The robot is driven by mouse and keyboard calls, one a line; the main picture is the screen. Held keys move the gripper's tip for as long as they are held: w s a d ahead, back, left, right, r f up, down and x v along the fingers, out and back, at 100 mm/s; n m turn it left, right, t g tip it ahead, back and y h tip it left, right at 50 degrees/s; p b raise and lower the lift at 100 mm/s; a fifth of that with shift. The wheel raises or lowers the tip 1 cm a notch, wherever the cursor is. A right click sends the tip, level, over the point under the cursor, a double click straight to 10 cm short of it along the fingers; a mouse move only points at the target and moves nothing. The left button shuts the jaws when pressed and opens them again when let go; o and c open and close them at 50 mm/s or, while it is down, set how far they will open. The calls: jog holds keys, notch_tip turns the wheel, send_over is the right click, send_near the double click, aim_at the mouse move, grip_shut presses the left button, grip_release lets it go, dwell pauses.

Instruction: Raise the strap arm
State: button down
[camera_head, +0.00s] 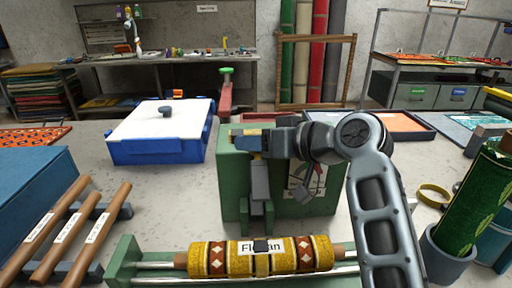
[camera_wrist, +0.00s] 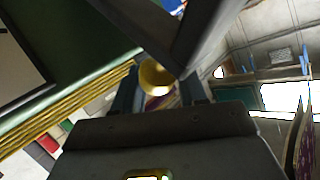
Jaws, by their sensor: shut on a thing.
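A green machine (camera_head: 225,170) stands on the table, with a dial face on its front partly hidden by my arm. A grey bar (camera_head: 260,182), which looks like the strap arm, stands near upright against its front, above a green bracket (camera_head: 262,220). My gripper (camera_head: 246,140) comes from the right and is at the bar's upper end, beside a yellow part. In the wrist view my gripper (camera_wrist: 158,88) is shut on a round brass-coloured knob (camera_wrist: 154,76). The exact contact is small and partly hidden in the head view.
A yellow patterned rug roll (camera_head: 215,258) with a label lies across a green cradle in front. A blue box with a white lid (camera_head: 162,128) stands left. A red post with a green knob (camera_head: 226,90) rises behind.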

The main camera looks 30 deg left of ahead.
jog(key=shift+w+d+f, duration=0.2)
jog(key=shift+f, duration=0.45)
jog(key=c, duration=0.9)
grip_release()
jog(key=shift+c, duration=0.2)
jog(key=shift+o, duration=0.8)
jog(key=shift+r, duration=0.1)
jog(key=b+v, duration=0.1)
jog(key=v, duration=0.6)
jog(key=shift+d+r, duration=0.25)
jog(key=shift+r, duration=0.1)
jog(key=shift+s, duration=0.1)
